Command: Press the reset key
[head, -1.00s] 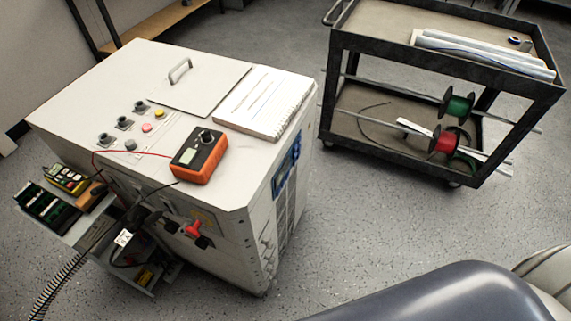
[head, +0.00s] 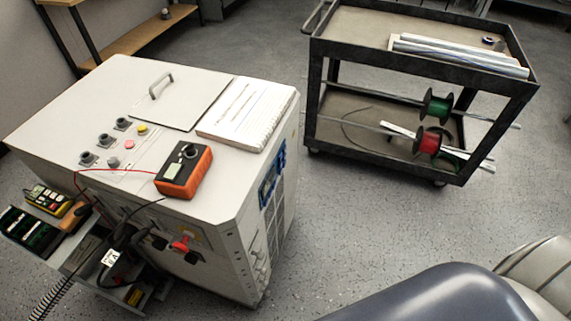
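A white cabinet (head: 70,110) stands at the left of the head view. On its top sit three dark knobs, one of them the far knob (head: 122,123). Beside them is a row of three keys: a yellow key (head: 142,129), a red key (head: 129,144) and a dark grey key (head: 113,161). The labels are too small to read, so I cannot tell which one is the reset key. Nothing covers the keys. Neither of my grippers is in view.
An orange multimeter (head: 184,170) with red and black leads and a notebook (head: 246,112) lie on the cabinet. A red handle (head: 181,243) is on its front, near a side shelf with tools. A black cart (head: 330,100) with wire spools stands right; floor (head: 360,230) between is clear.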

